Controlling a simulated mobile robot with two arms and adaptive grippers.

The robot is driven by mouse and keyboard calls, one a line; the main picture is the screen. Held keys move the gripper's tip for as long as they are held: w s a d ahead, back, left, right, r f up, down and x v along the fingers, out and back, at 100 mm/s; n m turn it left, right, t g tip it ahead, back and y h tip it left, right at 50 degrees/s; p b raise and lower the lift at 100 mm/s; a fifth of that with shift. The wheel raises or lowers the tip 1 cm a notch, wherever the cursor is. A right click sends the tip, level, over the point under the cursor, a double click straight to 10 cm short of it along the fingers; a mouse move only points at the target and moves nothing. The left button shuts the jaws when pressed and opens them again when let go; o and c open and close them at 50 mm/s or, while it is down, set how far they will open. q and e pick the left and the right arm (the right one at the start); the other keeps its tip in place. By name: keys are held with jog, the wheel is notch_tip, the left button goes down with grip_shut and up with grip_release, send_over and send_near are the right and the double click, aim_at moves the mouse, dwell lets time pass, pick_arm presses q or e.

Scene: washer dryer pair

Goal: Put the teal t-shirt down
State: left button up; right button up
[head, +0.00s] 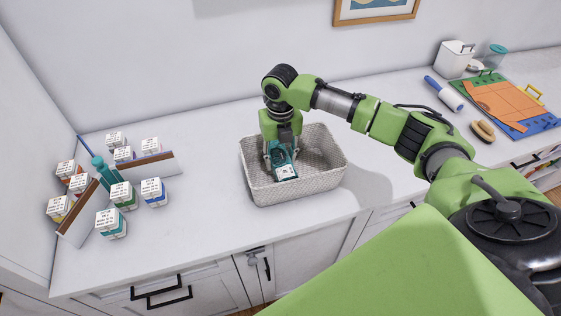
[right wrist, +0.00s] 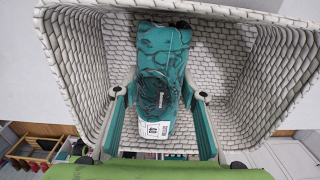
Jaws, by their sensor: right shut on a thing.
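The teal t-shirt (head: 285,170) is a folded bundle with a white label, inside the pale woven basket (head: 305,188) on the counter. In the right wrist view the t-shirt (right wrist: 160,65) shows a darker pattern and lies between the two fingers, against the woven basket (right wrist: 85,75). My right gripper (head: 281,158) reaches down into the basket's left half and is shut on the t-shirt. Whether the t-shirt rests on the basket floor is hard to tell. My left gripper is not in view.
Several small labelled boxes (head: 111,222) and low dividers stand at the left of the counter (head: 205,215). A lint roller (head: 444,93), a brush (head: 483,130), coloured mats (head: 510,105) and a white bin (head: 455,58) are at the right. Counter on the basket's left is clear.

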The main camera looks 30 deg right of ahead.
aim_at(280, 154)
notch_tip(280, 154, down, 2)
jog(key=shift+f+p, duration=0.15)
jog(key=shift+p, duration=0.15)
jog(key=shift+f, duration=0.25)
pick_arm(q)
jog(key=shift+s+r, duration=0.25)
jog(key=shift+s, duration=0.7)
pick_arm(e)
jog(key=shift+f, duration=0.15)
jog(key=o, duration=1.2)
pick_arm(q)
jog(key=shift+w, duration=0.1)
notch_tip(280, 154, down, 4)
jog(key=b, duration=0.4)
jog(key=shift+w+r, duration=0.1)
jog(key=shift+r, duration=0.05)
pick_arm(e)
notch_tip(280, 154, up, 12)
jog(key=shift+r, duration=0.2)
